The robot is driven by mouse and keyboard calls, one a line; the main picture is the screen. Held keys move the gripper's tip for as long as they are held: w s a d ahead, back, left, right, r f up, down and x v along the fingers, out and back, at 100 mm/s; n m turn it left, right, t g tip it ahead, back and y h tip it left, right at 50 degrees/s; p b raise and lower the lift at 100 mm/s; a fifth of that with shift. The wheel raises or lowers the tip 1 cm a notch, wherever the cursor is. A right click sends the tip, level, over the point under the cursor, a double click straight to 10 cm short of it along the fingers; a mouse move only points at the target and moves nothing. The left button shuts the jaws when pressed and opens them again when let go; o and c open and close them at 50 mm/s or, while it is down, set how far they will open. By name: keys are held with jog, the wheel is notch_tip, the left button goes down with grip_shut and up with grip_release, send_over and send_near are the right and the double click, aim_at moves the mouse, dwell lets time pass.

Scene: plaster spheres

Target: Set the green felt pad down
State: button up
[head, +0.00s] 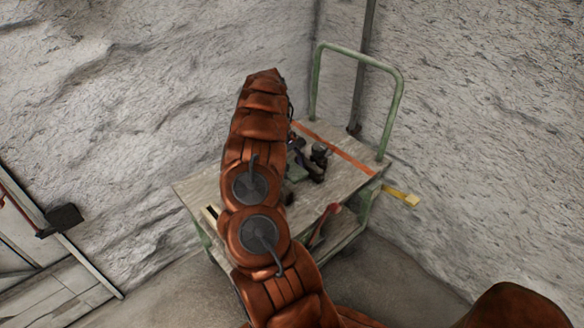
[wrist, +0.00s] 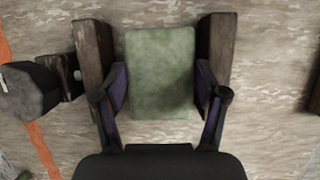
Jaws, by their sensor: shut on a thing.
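The green felt pad (wrist: 160,75) is a flat pale-green rectangle between my fingers in the wrist view. My gripper (wrist: 160,90) is shut on it, with one finger at each side edge. Behind the pad is the worn top of the cart; I cannot tell whether the pad touches it. In the head view a bit of the pad (head: 298,173) shows beside my gripper (head: 303,172), over the cart top (head: 345,178). My arm hides part of the cart top there.
The cart has a green push handle (head: 402,90) at its back right and an orange stripe (head: 335,147) across its top. A dark object (wrist: 30,92) is left of my gripper in the wrist view. A yellow item (head: 402,196) sticks out at the right. Rough walls stand behind.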

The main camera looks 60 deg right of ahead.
aim_at(291, 185)
jog(key=shift+f+b, duration=0.45)
jog(key=shift+f, duration=1.95)
dwell(0.6)
jog(key=o, duration=0.9)
jog(key=shift+o, duration=0.4)
jog(key=shift+w+a, duration=0.1)
jog(key=shift+r, duration=0.15)
jog(key=shift+r+p, duration=0.3)
jog(key=shift+r, duration=1.55)
